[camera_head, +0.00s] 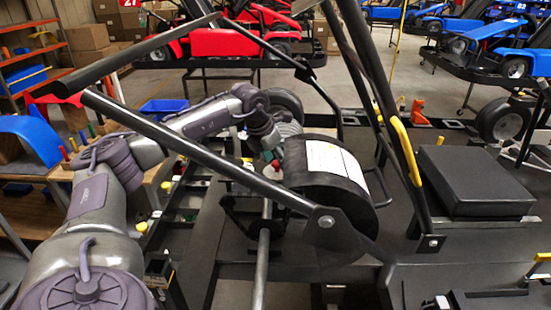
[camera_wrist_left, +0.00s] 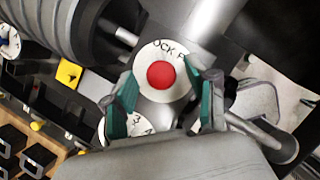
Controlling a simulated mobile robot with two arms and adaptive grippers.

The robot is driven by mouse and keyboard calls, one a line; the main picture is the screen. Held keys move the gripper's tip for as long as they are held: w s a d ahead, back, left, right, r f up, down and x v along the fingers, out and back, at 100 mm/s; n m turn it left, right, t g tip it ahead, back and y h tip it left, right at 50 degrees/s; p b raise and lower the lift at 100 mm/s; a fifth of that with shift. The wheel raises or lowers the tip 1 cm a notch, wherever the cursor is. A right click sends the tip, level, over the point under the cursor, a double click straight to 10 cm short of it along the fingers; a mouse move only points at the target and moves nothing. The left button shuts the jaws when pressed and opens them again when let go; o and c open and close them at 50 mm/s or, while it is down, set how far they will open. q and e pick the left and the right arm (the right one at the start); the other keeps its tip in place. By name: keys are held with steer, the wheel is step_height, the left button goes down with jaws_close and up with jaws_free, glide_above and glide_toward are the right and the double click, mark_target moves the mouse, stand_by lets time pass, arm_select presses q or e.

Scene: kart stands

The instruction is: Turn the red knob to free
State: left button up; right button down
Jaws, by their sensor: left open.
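The red knob (camera_wrist_left: 160,75) shows in the left wrist view as a round red cap at the middle of a white disc (camera_wrist_left: 178,50). I cannot tell how far the fingertips are above the knob. In the head view my left gripper (camera_head: 271,150) is beside the black drum and partly hidden; the knob is hard to make out there. My right gripper is not in view.
The black drum (camera_head: 345,195) with a white label is right of the gripper. A dark diagonal bar (camera_head: 190,145) crosses in front of my left arm. A yellow block (camera_wrist_left: 69,73) and a second white lettered disc (camera_wrist_left: 150,128) lie near the fingers.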

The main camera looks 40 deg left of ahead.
arm_select(q)
jaws_close()
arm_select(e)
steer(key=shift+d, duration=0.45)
arm_select(q)
steer(key=shift+m, duration=0.3)
steer(key=m+h, duration=0.1)
steer(key=m, duration=0.1)
steer(key=shift+r+m+g, duration=0.1)
steer(key=shift+m+g, duration=0.2)
steer(key=shift+m, duration=0.1)
steer(key=m+h+p, duration=0.1)
steer(key=m, duration=0.1)
steer(key=m+g+h+p, duration=0.1)
steer(key=m, duration=0.2)
steer(key=shift+w+a+m, duration=0.1)
steer(key=shift+a+m, duration=0.05)
steer(key=shift+m, duration=0.15)
steer(key=m+g, duration=0.1)
steer(key=m, duration=0.2)
steer(key=shift+w+h, duration=0.1)
steer(key=shift+h, duration=0.3)
steer(key=shift+a+m+g+p, duration=0.1)
steer(key=shift+m+g+p, duration=0.4)
steer(key=shift+m, duration=1.3)
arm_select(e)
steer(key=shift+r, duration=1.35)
arm_select(q)
steer(key=shift+g, duration=0.3)
